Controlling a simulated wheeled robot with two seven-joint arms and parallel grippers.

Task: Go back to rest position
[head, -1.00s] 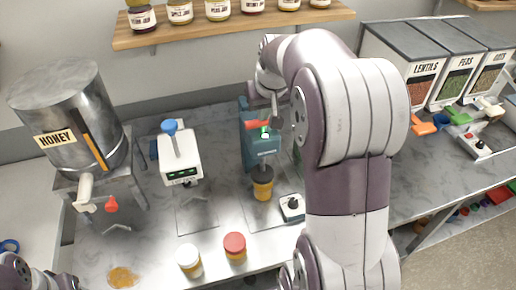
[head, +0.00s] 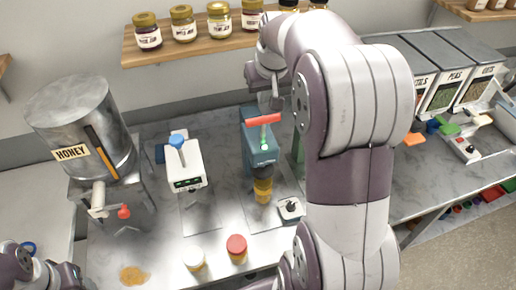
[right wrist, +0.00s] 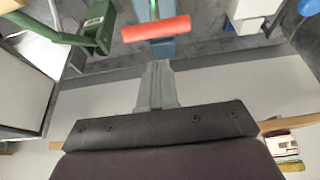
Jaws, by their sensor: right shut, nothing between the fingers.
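My right arm rises through the middle of the head view. My right gripper (head: 277,105) is shut and empty, behind and above the teal machine (head: 258,140) with a red bar handle (head: 264,119). In the right wrist view its closed fingers (right wrist: 157,70) point toward the red handle (right wrist: 156,28), with a visible gap between them.
A honey tank (head: 78,125) and a white device with a blue knob (head: 183,163) stand left. White-lidded (head: 194,259) and red-lidded (head: 237,249) jars stand in front. A jar shelf (head: 205,43) is above; grain dispensers (head: 450,75) are right. A green device (right wrist: 95,28) is near the wrist.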

